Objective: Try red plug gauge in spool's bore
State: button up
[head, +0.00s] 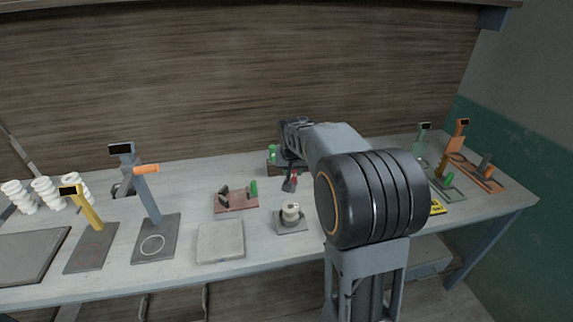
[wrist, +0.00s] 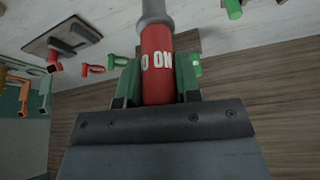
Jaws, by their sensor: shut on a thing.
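The red plug gauge (wrist: 158,70) is held between the green fingers of my gripper (wrist: 160,88) in the wrist view. White letters show on its red handle, and its grey end points away from my gripper. In the head view a bit of the red gauge (head: 294,177) shows below my arm, at the back middle of the bench. The pale spool (head: 290,212) stands upright on a small grey plate (head: 290,228), in front of the gauge and apart from it. Its bore is too small to make out. I cannot pick out the spool in the wrist view.
A block with a green-handled piece (head: 273,152) stands behind. A reddish board (head: 236,203) and a pale square slab (head: 221,242) lie left of the spool. A grey stand (head: 150,200) and a yellow stand (head: 90,235) are further left. Orange and green stands (head: 462,145) are at right.

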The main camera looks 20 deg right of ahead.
jog(key=shift+a+f+b, duration=0.25)
jog(key=shift+f+b, duration=0.65)
jog(key=shift+f, duration=0.35)
jog(key=shift+f+b, duration=1.2)
jog(key=shift+f, duration=0.5)
jog(key=shift+s+f+b, duration=0.2)
jog(key=shift+f+b, duration=0.5)
jog(key=shift+f, duration=0.05)
dwell(1.2)
jog(key=shift+r, duration=0.1)
jog(key=shift+w+r+p, duration=0.15)
jog(key=shift+r+p, duration=1.65)
jog(key=shift+r, duration=0.8)
